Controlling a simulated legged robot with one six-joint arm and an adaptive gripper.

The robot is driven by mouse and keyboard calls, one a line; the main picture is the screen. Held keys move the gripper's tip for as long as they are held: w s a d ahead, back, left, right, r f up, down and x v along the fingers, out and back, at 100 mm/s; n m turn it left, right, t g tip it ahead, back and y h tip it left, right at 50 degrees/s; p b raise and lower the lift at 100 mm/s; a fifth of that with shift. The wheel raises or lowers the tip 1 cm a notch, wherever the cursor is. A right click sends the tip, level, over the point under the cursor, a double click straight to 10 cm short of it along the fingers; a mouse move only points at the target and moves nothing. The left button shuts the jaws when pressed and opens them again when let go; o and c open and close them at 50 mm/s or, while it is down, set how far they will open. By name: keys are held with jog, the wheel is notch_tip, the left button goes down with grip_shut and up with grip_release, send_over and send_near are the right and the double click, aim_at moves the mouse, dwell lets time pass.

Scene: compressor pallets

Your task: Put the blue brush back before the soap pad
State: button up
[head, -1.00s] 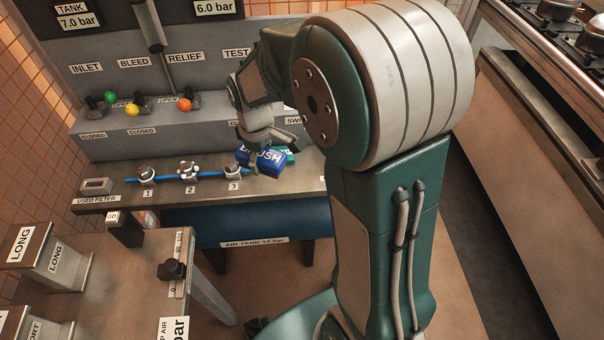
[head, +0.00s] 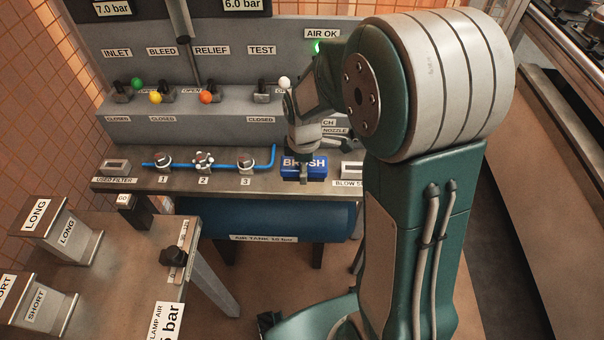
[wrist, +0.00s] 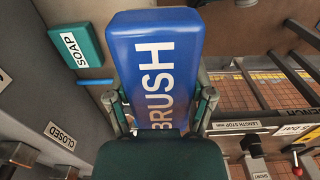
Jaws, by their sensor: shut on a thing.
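The blue brush (head: 291,169) is a blue block with white BRUSH lettering. My gripper (head: 304,160) is shut on it over the right part of the bench shelf. In the wrist view the brush (wrist: 152,60) stands out between the two fingers of my gripper (wrist: 163,112). The green soap pad (wrist: 82,46), labelled SOAP, is beside the brush on its left in the wrist view, with a narrow gap between them in the picture. In the head view the soap pad cannot be made out. I cannot tell whether the brush touches the shelf.
The shelf (head: 130,184) holds a used filter holder (head: 115,167) and numbered fittings on a blue hose (head: 262,165) left of the brush. Levers with coloured knobs stand behind. A blow-nozzle place (head: 352,170) is at right. A blue air tank (head: 262,219) hangs below.

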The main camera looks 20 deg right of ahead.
jog(key=w+f, duration=0.1)
jog(key=f, duration=0.1)
jog(key=w+f, duration=0.1)
jog(key=w, duration=0.1)
jog(key=w+f, duration=0.1)
jog(key=f, duration=0.1)
jog(key=shift+w+d+f, duration=0.3)
jog(key=shift+w+f, duration=0.05)
notch_tip(320, 180, down, 3)
jog(key=shift+w+d+f, duration=0.1)
jog(key=shift+f, duration=0.05)
jog(key=o, duration=1.2)
jog(key=shift+c, duration=0.2)
